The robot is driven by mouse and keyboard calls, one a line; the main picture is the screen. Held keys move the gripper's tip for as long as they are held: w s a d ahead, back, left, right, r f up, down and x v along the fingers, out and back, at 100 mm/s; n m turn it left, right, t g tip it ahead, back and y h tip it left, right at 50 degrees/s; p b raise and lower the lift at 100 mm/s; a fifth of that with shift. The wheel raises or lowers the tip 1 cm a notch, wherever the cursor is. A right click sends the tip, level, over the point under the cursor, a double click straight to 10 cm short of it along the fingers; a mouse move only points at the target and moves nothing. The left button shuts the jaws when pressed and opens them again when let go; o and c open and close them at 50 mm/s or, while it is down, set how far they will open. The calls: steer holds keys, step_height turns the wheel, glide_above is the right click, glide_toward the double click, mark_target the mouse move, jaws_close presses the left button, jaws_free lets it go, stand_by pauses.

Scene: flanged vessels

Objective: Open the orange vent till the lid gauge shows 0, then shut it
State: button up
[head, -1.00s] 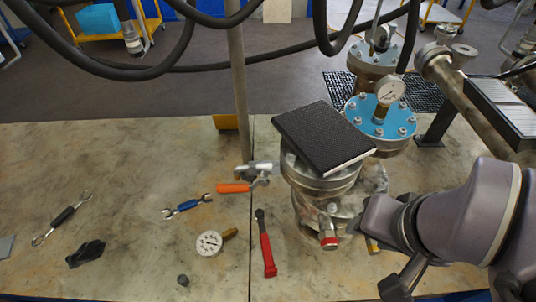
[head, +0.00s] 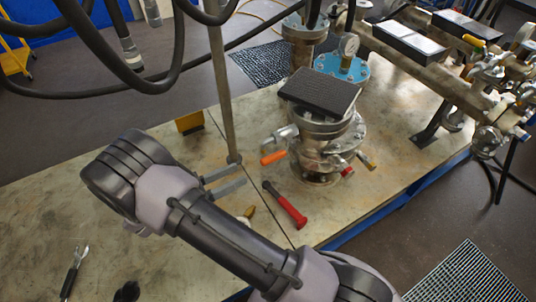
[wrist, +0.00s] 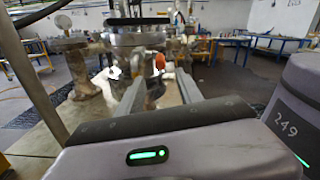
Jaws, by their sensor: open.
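The orange vent handle (head: 274,157) sticks out from the left side of the front flanged vessel (head: 318,160). In the wrist view the orange handle (wrist: 160,62) shows end-on, ahead of the fingertips. My gripper (head: 243,176) is open and empty, to the left of the handle and apart from it, fingers pointing at the vessel. In the wrist view my gripper (wrist: 160,86) has the handle roughly centred between its fingers. A black book (head: 320,92) lies on the front vessel's lid; no gauge shows there. A gauge (head: 349,45) stands on the blue-lidded vessel (head: 342,66) behind; its reading is too small to tell.
A grey upright post (head: 221,95) stands just behind my gripper. A red-handled tool (head: 285,205) lies on the bench (head: 400,165) before the vessel. A spanner (head: 74,270) lies at lower left. Dark hoses (head: 120,70) hang at upper left. Pipework (head: 430,70) runs behind at right.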

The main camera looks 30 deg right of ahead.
mark_target(282, 155)
steer(key=d+b, duration=0.1)
steer(key=d, duration=0.6)
steer(key=d+b, duration=0.1)
steer(key=d, duration=0.7)
steer(key=shift+w+d+b, duration=0.2)
steer(key=shift+d+b, duration=0.1)
steer(key=shift+w, duration=0.15)
jaws_close()
steer(key=shift+f, duration=0.15)
